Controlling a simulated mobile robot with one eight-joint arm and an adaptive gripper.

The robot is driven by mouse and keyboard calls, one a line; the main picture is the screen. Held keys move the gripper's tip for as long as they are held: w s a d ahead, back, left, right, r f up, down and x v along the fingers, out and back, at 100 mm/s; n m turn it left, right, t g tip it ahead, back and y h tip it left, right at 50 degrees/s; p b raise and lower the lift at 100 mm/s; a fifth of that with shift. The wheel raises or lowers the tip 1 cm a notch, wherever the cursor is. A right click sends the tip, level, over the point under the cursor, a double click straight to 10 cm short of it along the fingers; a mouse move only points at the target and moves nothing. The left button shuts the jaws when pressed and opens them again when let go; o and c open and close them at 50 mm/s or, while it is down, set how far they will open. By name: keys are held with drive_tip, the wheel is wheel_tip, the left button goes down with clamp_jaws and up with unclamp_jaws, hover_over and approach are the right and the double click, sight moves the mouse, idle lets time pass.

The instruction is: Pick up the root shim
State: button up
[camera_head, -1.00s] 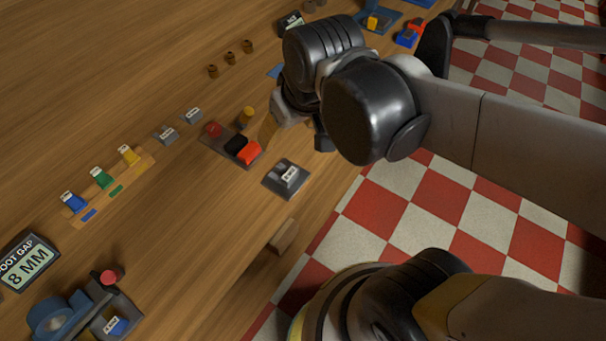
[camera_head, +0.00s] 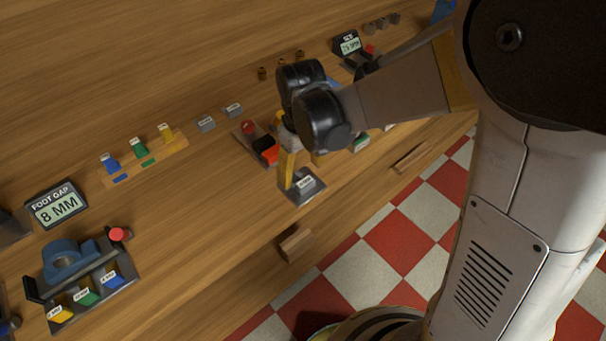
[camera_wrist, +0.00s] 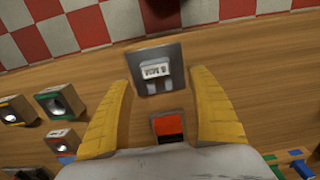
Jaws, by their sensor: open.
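A small grey block with a white label (camera_head: 306,183) sits on a dark square plate (camera_head: 297,197) near the table's front edge. It looks like the root shim, but its label is too blurred to read for certain. The wrist view shows the block (camera_wrist: 155,72) upright on its plate (camera_wrist: 174,54), just beyond the fingertips. My gripper (camera_head: 303,173) is open above the plate, with one yellow finger in front of part of it. In the wrist view my gripper's two yellow fingers (camera_wrist: 160,80) stand wide, left and right of the block, with nothing between them gripped.
A tray with red, black and orange parts (camera_head: 258,141) is close behind my gripper. Blue, green and yellow labelled blocks stand on a wooden rack (camera_head: 145,160). A display (camera_head: 57,203) reads 8 MM. A fixture (camera_head: 85,268) stands front left. Table between them is bare.

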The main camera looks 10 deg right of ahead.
sight(304, 180)
drive_tip(key=f+b, duration=0.1)
drive_tip(key=f, duration=0.1)
drive_tip(key=f+b, duration=0.1)
drive_tip(key=f, duration=0.2)
drive_tip(key=shift+w+d+f+b, duration=0.2)
drive_tip(key=shift+f+b, duration=0.05)
drive_tip(key=shift+b, duration=0.05)
drive_tip(key=shift+r, duration=0.1)
drive_tip(key=c, duration=1.3)
